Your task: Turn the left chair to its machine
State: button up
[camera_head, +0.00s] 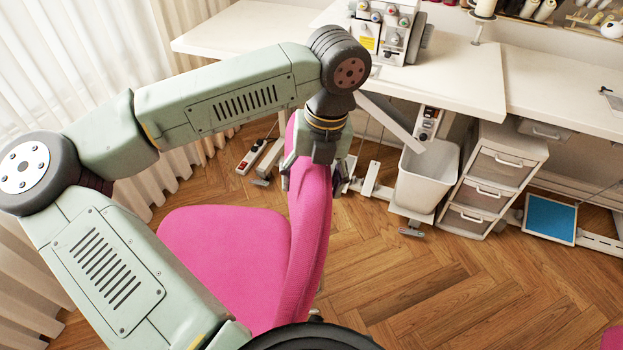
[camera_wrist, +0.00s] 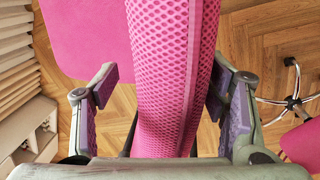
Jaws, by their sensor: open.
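The pink chair stands in the middle of the head view, its seat (camera_head: 222,255) to the left and its upright backrest (camera_head: 312,220) on the right, so it faces left. The machine (camera_head: 387,30) stands on the white table (camera_head: 440,75) behind it. My gripper (camera_head: 312,165) is at the top of the backrest, pointing down. In the wrist view the mesh backrest (camera_wrist: 165,75) runs between my two open fingers (camera_wrist: 160,90), with a gap visible on both sides. The chair's base is mostly hidden.
A white bin (camera_head: 427,178) and a drawer unit (camera_head: 490,180) stand under the table. A blue pedal (camera_head: 550,218) lies to their right. Curtains (camera_head: 90,70) hang at left. Part of another pink chair (camera_wrist: 302,145) shows at right in the wrist view.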

jog(key=shift+f, duration=0.6)
grip_shut()
dwell(0.6)
